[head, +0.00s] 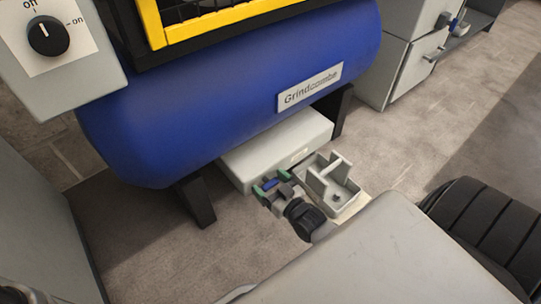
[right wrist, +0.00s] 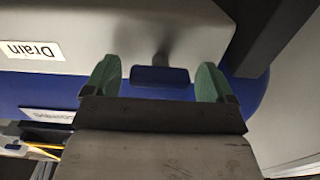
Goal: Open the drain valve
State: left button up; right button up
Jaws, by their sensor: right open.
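The drain valve has a blue bar handle (right wrist: 160,76) on a short grey stem, set in the front of a pale grey box (head: 275,150) under the blue tank. A "Drain" label (right wrist: 32,50) is on the same box, upside down in the right wrist view. My right gripper (head: 270,184) is open, its green fingertips on either side of the handle. In the right wrist view a gap shows between the handle and each fingertip (right wrist: 160,82). In the head view the handle shows small and blue between the fingertips. My left gripper is not in view.
The blue tank (head: 230,105) stands on black feet (head: 195,200). A small open grey tray (head: 347,202) lies just right of my right gripper. A control box with a black knob (head: 47,36) is at upper left. Grey cabinets (head: 400,65) stand at upper right, with open floor before them.

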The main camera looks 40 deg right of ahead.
jog(key=c, duration=0.9)
